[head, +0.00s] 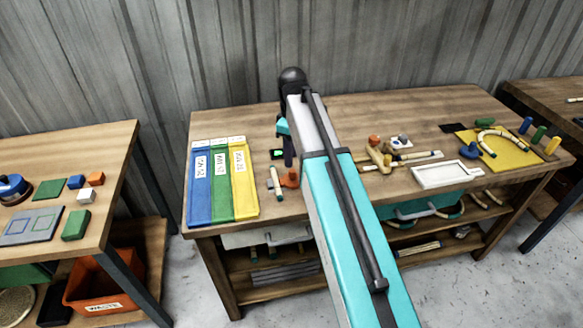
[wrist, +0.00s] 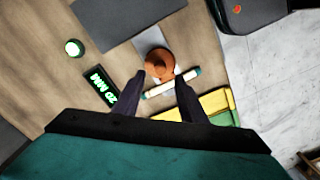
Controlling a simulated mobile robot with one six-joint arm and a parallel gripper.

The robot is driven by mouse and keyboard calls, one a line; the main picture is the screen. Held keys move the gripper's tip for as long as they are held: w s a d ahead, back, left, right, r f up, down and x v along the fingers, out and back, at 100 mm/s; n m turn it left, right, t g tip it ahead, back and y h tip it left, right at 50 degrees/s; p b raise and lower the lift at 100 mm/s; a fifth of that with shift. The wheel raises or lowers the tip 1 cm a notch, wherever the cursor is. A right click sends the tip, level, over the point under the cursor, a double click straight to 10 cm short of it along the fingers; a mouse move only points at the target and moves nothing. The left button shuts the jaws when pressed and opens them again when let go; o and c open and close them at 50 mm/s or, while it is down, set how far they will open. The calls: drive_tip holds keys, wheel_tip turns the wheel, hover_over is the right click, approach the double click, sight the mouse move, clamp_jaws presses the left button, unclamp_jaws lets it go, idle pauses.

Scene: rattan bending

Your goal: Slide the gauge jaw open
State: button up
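In the wrist view, an orange round knob (wrist: 158,65), which may be the gauge jaw's handle, stands on the bench just beyond my fingertips. It also shows in the head view (head: 291,178) beside my arm. A dark gauge display (wrist: 101,88) with green "20 MM" digits lies left of it; its lit face shows in the head view (head: 277,154). A pale rattan piece (wrist: 172,84) with green ends lies between the knob and my gripper. My gripper (wrist: 155,92) is open, its two dark fingers apart with nothing clamped between them. The jaw faces are not clearly visible.
Blue, green and yellow labelled trays (head: 245,203) lie at the bench's left end. A white frame (head: 420,178), a wooden fixture (head: 379,157) and a yellow board (head: 505,148) with a bent rattan loop are on the right. A round green light (wrist: 73,47) is near the display.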

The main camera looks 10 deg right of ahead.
sight(292, 171)
drive_tip(key=shift+f+p, duration=0.7)
drive_tip(key=shift+f, duration=2.65)
clamp_jaws()
